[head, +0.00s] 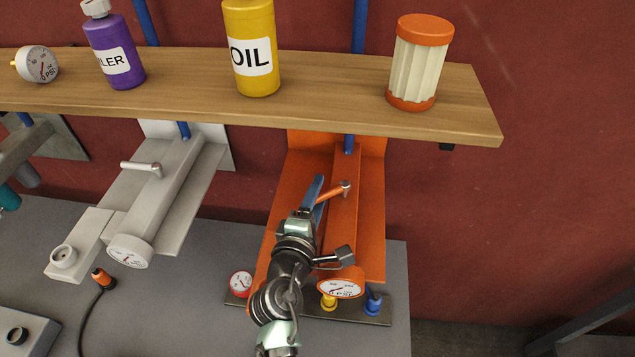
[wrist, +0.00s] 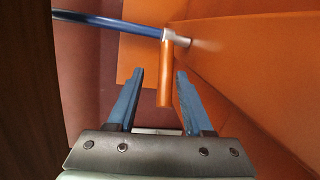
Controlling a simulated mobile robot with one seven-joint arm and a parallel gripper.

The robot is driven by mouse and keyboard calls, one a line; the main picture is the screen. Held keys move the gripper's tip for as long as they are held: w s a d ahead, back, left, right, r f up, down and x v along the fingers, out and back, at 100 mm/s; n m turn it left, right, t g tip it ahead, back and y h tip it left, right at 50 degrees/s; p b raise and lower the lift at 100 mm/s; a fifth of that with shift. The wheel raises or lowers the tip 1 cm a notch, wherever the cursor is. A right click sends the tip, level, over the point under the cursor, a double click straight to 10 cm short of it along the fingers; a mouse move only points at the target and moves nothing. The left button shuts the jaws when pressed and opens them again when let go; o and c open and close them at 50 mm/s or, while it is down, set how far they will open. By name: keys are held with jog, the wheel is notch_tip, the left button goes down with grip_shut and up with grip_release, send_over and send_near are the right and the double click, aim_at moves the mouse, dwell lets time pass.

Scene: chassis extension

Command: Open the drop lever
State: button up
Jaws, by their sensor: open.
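An orange lever (head: 331,193) with a metal pivot sticks out to the left from the side of an orange chassis unit (head: 372,215). In the wrist view the lever (wrist: 165,78) hangs down from its metal pivot, with its free end between my two blue fingers. My gripper (head: 317,190) is open, with one finger on each side of the lever; it also shows in the wrist view (wrist: 158,76). A gap shows on the left of the lever, and the right finger is close to it. I cannot tell whether they touch.
A wooden shelf (head: 340,116) runs above the unit, holding a yellow oil bottle (head: 261,80), a purple bottle (head: 123,75) and an orange-capped filter (head: 408,60). A grey unit (head: 180,180) with its own lever stands left. A blue pipe (wrist: 112,22) crosses beyond my left finger.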

jog(key=shift+o, duration=0.4)
notch_tip(320, 180, up, 10)
jog(key=shift+w+p, duration=0.3)
jog(key=shift+w, duration=0.15)
jog(key=shift+g, duration=0.7)
notch_tip(320, 180, down, 6)
jog(key=shift+s+f, duration=0.1)
jog(key=shift+f, duration=0.15)
jog(key=shift+c, duration=0.4)
jog(key=shift+v, duration=0.8)
jog(key=shift+s+p, duration=0.65)
jog(key=shift+s, duration=0.75)
jog(key=p, duration=0.2)
send_near(318, 201)
jog(key=s+r, duration=0.1)
jog(key=s, duration=0.2)
jog(key=s+r, duration=0.1)
jog(key=shift+s+r, duration=0.25)
jog(key=shift+r, duration=0.05)
